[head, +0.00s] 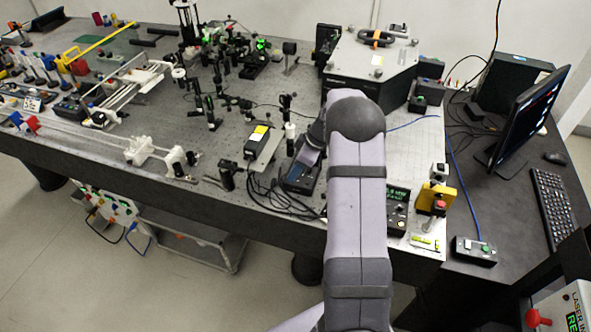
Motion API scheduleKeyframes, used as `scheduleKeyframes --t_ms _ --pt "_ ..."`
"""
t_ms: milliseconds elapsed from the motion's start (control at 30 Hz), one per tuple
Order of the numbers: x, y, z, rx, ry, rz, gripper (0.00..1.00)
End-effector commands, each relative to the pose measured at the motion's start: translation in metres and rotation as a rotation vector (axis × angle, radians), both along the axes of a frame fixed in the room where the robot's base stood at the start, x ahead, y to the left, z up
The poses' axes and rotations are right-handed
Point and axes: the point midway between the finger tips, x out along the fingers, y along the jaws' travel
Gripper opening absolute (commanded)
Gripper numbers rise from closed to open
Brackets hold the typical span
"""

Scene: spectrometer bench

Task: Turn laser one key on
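My arm reaches up from the bottom middle over the optical table. Its end, my gripper (309,156), is low over a black control box (298,179) near the table's front edge. The fingertips are small and dark there, so I cannot tell whether they are open or shut, or whether they touch the box. The laser one key cannot be made out; a key on this box would be too small or hidden by the gripper. A grey laser-like housing (262,144) with a yellow label lies left of the box, with black cables running from it.
A box with a green display (398,196) and a yellow box with a red button (436,199) stand right of my arm. A large grey enclosure (371,68) stands behind it. Optics posts crowd the left. A monitor (530,115) and keyboard (556,207) are far right.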

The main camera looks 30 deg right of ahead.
Motion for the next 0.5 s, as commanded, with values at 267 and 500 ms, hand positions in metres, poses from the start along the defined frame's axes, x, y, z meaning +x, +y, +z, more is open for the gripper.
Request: scheduleKeyframes --t_ms 267,500 --pt "-0.0001 -0.0001 0.0001 0.000 0.000 -0.003 0.00" --pt "-0.0009 0.0007 -0.0017 0.001 0.001 -0.052 0.00"
